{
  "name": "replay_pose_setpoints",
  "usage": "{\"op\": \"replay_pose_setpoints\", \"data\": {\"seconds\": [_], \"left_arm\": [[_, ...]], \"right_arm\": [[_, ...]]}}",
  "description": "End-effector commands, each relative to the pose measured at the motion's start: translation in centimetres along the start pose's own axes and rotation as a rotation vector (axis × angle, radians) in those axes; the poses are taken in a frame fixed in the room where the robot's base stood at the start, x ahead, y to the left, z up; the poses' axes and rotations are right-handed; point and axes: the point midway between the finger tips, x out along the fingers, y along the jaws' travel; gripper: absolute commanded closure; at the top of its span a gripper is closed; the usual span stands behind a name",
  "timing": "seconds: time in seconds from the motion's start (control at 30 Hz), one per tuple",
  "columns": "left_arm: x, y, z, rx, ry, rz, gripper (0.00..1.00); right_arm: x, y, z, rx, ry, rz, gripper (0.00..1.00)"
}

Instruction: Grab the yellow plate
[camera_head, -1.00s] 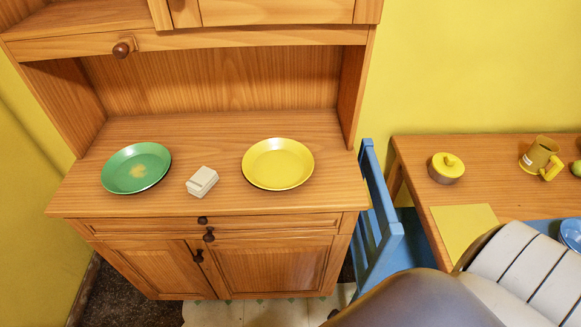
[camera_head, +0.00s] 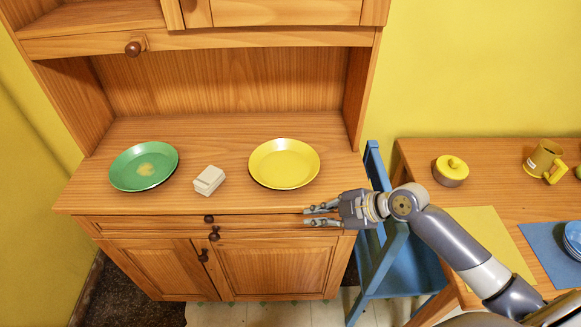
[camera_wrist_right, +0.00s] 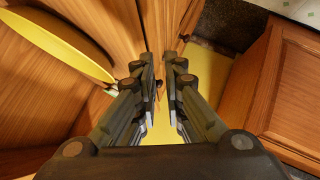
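The yellow plate (camera_head: 284,163) lies flat on the wooden cupboard's counter, right of centre. Its yellow rim also shows at the upper left of the right wrist view (camera_wrist_right: 62,42). My right gripper (camera_head: 307,216) is in front of the counter's front edge, nearer to me than the plate and apart from it. In the right wrist view its two fingers (camera_wrist_right: 160,75) stand a little apart with nothing held between them. My left gripper is not in view.
A green plate (camera_head: 144,166) and a small whitish block (camera_head: 209,180) are on the counter to the left. A blue chair (camera_head: 393,262) stands beside the cupboard. The table (camera_head: 490,207) at right holds a lidded pot (camera_head: 451,170) and a mug (camera_head: 543,158).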

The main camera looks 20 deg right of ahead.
Motion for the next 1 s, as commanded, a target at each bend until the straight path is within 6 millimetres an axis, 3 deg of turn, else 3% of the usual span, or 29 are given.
{"op": "replay_pose_setpoints", "data": {"seconds": [0.1,0.3,0.43,0.7,1.0], "left_arm": [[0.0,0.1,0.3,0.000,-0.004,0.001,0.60],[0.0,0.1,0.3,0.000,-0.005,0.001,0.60],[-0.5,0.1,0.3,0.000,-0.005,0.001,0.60],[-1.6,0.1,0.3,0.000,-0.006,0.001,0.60],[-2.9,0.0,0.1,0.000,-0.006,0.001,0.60]], "right_arm": [[-1.5,3.4,-0.4,-0.101,0.040,0.043,0.90],[-3.3,6.9,-1.1,-0.206,0.086,0.097,0.90],[-2.7,7.6,-1.4,-0.218,0.095,0.108,0.90],[1.1,7.9,-1.9,-0.217,0.095,0.107,0.90],[3.1,8.2,-2.2,-0.215,0.094,0.106,0.90]]}}
